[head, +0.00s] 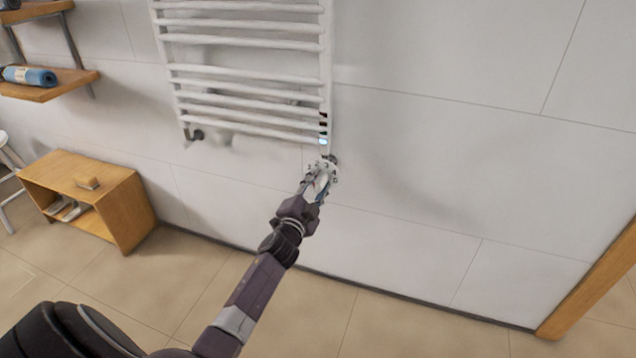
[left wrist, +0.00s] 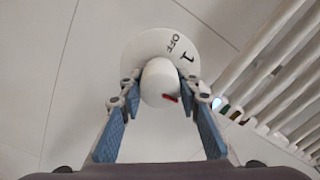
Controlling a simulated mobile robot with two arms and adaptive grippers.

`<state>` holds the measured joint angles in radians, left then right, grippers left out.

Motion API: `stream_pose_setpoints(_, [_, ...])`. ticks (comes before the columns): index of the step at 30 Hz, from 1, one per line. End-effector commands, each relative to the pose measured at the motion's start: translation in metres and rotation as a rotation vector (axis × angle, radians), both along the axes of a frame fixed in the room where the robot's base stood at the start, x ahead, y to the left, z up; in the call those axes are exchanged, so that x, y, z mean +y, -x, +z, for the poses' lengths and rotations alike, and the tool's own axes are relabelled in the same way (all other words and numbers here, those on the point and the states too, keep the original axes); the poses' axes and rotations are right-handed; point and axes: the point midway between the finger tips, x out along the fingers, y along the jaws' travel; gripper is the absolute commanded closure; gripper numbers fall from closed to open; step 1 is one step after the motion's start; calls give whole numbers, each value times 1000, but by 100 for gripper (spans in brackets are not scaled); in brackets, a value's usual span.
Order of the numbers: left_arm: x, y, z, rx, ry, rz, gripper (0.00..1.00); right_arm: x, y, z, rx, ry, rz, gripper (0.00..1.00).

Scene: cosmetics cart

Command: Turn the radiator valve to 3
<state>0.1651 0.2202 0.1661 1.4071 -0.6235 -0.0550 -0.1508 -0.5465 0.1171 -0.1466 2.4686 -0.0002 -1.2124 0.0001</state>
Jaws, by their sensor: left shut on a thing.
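The white radiator valve shows in the left wrist view, with a round knob (left wrist: 158,78) in front of a white dial plate (left wrist: 150,46). "OFF" and "1" are readable on the plate; other marks are hidden or not visible. A small red mark (left wrist: 171,98) is at the knob's lower right. My left gripper (left wrist: 161,88) is shut on the knob, with a finger on either side. In the head view, my left gripper (head: 322,174) is at the radiator's lower right corner and mostly hides the valve. My right gripper is not in view.
The white towel radiator (head: 250,45) hangs on the tiled wall above the valve. A low wooden bench (head: 136,205) and wall shelves (head: 65,84) with a blue roll (head: 30,76) are at left. A wooden post (head: 590,288) stands at right. Wall to the valve's right is clear.

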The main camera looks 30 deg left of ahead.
Motion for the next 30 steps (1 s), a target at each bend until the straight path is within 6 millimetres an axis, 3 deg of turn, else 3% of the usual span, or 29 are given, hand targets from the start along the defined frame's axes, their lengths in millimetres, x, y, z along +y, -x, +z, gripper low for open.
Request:
stream_pose_setpoints(15, [-1, 0, -2, 89, -362, -1, 93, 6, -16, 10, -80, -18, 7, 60])
stream_pose_setpoints(30, [-2, 0, -3, 109, -450, -2, 93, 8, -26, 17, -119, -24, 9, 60])
